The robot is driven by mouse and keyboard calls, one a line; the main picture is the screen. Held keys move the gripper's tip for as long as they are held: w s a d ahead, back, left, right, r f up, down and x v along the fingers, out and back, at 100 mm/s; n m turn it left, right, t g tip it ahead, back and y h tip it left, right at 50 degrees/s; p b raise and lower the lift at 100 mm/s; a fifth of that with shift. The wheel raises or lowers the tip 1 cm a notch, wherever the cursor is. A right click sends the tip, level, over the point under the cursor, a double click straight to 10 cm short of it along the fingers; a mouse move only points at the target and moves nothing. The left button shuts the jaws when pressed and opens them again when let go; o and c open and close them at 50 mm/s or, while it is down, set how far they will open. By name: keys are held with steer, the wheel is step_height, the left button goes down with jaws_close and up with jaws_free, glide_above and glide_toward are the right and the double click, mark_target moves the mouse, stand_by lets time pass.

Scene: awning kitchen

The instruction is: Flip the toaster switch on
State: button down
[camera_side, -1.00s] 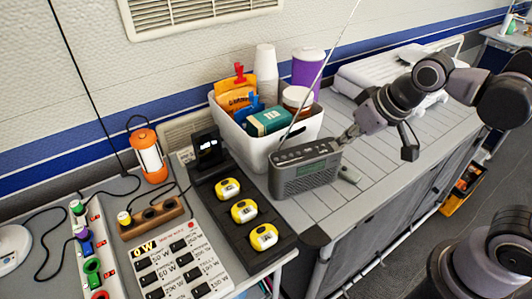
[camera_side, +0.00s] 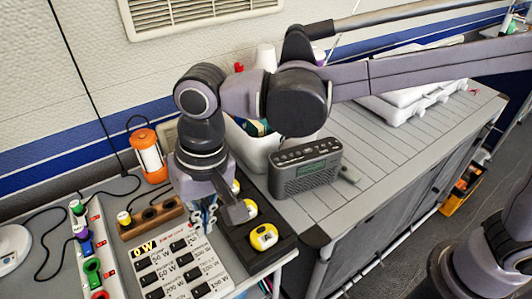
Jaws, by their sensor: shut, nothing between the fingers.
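The white switch panel (camera_side: 182,262) lies on the grey counter at the lower left, with several black switches, wattage labels and a "0 W" readout. The labels are too small for me to tell which switch is the toaster's, and I make out no toaster. My gripper (camera_side: 206,224) points down at the panel's upper right corner, beside the dark tray. It is shut and empty. Its fingers hide the panel's upper right part, and I cannot tell whether they touch it.
The dark tray (camera_side: 279,250) with yellow round devices (camera_side: 264,237) is right of the panel. A grey radio (camera_side: 306,168) and white bin (camera_side: 252,148) stand behind. A power strip (camera_side: 92,262), wooden block (camera_side: 152,217) and orange lantern (camera_side: 148,158) are left.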

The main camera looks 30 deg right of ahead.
mark_target(196, 292)
steer(key=a, duration=0.1)
steer(key=s+a, duration=0.1)
steer(key=s+a+f, duration=0.1)
steer(key=shift+a+f, duration=0.1)
steer(key=shift+a, duration=0.3)
steer(key=f, duration=0.4)
steer(key=a+f, duration=0.1)
steer(key=f, duration=0.9)
steer(key=shift+a, duration=0.35)
steer(key=shift+a+f, duration=0.1)
steer(key=shift+f, duration=0.1)
